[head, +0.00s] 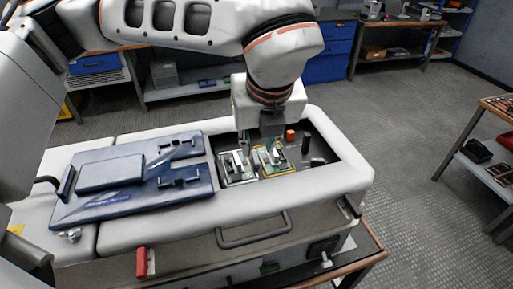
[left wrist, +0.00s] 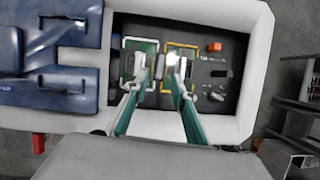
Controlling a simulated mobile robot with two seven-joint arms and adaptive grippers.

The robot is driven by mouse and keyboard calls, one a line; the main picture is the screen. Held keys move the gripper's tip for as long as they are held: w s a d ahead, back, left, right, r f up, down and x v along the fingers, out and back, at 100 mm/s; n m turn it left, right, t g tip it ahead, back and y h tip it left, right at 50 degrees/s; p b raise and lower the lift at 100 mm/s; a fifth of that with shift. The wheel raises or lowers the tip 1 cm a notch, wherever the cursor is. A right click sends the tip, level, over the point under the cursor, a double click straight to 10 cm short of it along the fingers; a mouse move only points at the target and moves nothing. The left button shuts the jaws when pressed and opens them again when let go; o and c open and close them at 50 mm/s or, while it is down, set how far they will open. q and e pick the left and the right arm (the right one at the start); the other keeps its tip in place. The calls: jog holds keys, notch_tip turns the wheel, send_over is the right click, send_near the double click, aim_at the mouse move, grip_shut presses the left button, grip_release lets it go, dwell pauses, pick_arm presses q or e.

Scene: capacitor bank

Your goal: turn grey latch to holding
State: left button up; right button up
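My left gripper (head: 257,148) points down into the dark recess of the white case. In the left wrist view its teal fingers (left wrist: 159,80) are apart, with nothing clearly held between them. Below it are two small green boards: a white-edged one (head: 238,179) on the left and a yellow-edged one (head: 276,171) on the right. The wrist view also shows the white-edged board (left wrist: 130,48) and the yellow-edged board (left wrist: 182,48). Pale and dark fittings stand on both boards, partly behind the fingers. I cannot tell which fitting is the grey latch, or its position. My right gripper is out of view.
A blue panel (head: 112,172) lies on the case's left part. An orange block (head: 291,135) and black upright pieces (head: 306,143) stand right of the boards. The white case rim (head: 345,165) surrounds the recess. A handle (head: 253,238) projects in front.

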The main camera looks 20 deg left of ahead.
aim_at(256, 157)
pick_arm(q)
jog(key=shift+x, duration=2.65)
grip_shut()
